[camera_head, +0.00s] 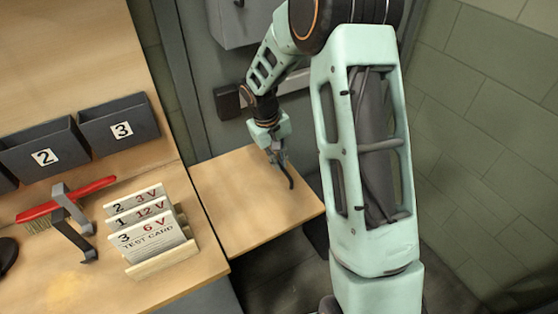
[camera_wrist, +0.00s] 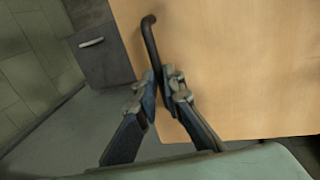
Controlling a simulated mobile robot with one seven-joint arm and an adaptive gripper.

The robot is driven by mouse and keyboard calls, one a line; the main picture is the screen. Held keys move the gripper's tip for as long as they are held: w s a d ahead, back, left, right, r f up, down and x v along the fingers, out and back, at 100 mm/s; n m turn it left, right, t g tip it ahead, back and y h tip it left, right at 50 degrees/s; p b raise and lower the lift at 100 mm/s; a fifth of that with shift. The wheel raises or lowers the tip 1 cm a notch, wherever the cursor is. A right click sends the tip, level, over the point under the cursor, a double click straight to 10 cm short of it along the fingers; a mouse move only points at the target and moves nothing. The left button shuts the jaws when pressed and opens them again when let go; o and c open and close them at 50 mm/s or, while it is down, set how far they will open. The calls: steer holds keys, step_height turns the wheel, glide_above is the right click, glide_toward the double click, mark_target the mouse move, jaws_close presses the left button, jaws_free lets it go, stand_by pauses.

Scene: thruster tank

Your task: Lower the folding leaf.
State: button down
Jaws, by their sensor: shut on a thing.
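The folding leaf (camera_head: 245,205) is a pale wooden panel at the right edge of the workbench (camera_head: 75,285). It stands out from the bench and looks close to level; I cannot tell its exact tilt. A dark bent handle (camera_head: 289,178) sits near its outer edge. My gripper (camera_head: 277,155) is over that edge. In the wrist view the leaf (camera_wrist: 225,70) fills the right side, and my gripper (camera_wrist: 159,83) is shut on the lower end of the handle (camera_wrist: 150,40). The fingers partly hide the handle's end.
A grey cabinet (camera_wrist: 101,50) stands beyond the leaf. A tiled wall (camera_head: 490,150) is at right. The leaf's top looks clear.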

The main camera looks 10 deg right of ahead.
mark_target(283, 178)
stand_by(0.3)
steer(key=shift+d+f, duration=0.1)
steer(key=shift+f, duration=0.35)
steer(key=f+y, duration=0.1)
steer(key=f, duration=0.1)
steer(key=f+y+b, duration=0.1)
steer(key=f, duration=0.2)
steer(key=d+f+g+y, duration=0.1)
steer(key=f, duration=0.1)
steer(key=shift+w+f, duration=0.15)
steer(key=shift+f, duration=0.15)
steer(key=s+a+f+g+y+b, duration=0.15)
steer(key=a+f+y+b, duration=0.3)
steer(key=f+b, duration=0.45)
steer(key=s+a+f+g+y+b, duration=0.15)
steer(key=a+f+y+b, duration=0.3)
steer(key=f+b, duration=0.45)
steer(key=s+a+f+g+y+b, duration=0.1)
steer(key=s+a+f+y+b, duration=0.1)
steer(key=a+f+y+b, duration=0.3)
steer(key=shift+b+x, duration=1.25)
steer(key=shift+x, duration=0.55)
steer(key=shift+w+a+r, duration=0.15)
steer(key=shift+a+r, duration=0.05)
